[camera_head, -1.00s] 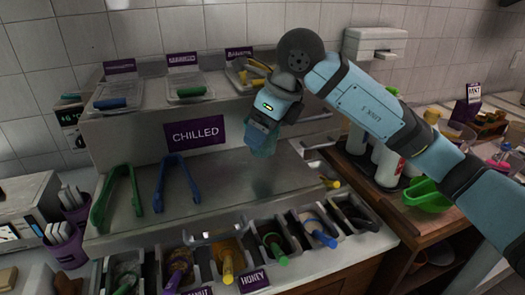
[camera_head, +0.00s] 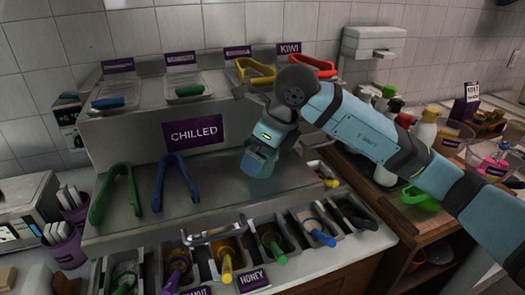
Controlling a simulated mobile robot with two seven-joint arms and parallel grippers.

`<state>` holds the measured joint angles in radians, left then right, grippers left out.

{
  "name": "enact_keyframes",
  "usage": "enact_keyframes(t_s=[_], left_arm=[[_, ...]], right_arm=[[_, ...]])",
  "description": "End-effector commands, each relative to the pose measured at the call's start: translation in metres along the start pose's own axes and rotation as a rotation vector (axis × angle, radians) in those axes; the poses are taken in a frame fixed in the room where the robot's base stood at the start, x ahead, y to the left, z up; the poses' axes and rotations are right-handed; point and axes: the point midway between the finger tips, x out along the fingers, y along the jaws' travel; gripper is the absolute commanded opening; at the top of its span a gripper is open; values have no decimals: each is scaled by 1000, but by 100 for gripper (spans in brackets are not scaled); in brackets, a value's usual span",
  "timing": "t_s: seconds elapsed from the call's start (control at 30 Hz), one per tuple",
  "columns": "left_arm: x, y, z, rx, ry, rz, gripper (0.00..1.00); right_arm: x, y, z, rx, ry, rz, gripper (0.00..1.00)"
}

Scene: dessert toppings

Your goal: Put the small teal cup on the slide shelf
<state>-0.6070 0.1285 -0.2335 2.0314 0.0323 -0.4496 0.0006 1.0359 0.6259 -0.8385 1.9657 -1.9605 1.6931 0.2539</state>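My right gripper (camera_head: 264,140) comes in from the right and hangs over the right part of the metal shelf (camera_head: 225,188) under the CHILLED sign. A small teal form at its tip looks like the small teal cup (camera_head: 258,164), held above the shelf surface. The fingers are mostly hidden by the wrist and the cup, and the cup's rim is hard to make out. My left gripper is out of view.
Green tongs (camera_head: 117,193) and blue tongs (camera_head: 175,183) stand on the shelf's left half. Topping bins with coloured handles (camera_head: 226,262) line the front. Lidded containers (camera_head: 187,88) and yellow tongs (camera_head: 254,70) sit on the upper ledge. Bottles (camera_head: 424,132) stand at right.

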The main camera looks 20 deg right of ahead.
Motion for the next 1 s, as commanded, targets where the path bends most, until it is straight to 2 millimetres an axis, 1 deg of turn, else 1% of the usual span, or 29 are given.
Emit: enact_keyframes(t_s=[0.23,0.37,0.47,0.7,0.8,0.9,1.0], left_arm=[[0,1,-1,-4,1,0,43],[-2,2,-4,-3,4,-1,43],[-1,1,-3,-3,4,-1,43],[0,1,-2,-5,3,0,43],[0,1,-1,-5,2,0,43],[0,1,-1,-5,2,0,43],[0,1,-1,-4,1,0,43]], right_arm=[[-1,0,0,0,0,0,99],[-6,0,2,0,-1,-1,99],[-20,-1,2,0,-2,-3,99],[-73,-1,2,0,-3,-4,99],[-92,0,1,-1,-2,-3,99],[-107,0,2,0,-2,-1,99],[-117,0,1,1,-1,-2,99]])
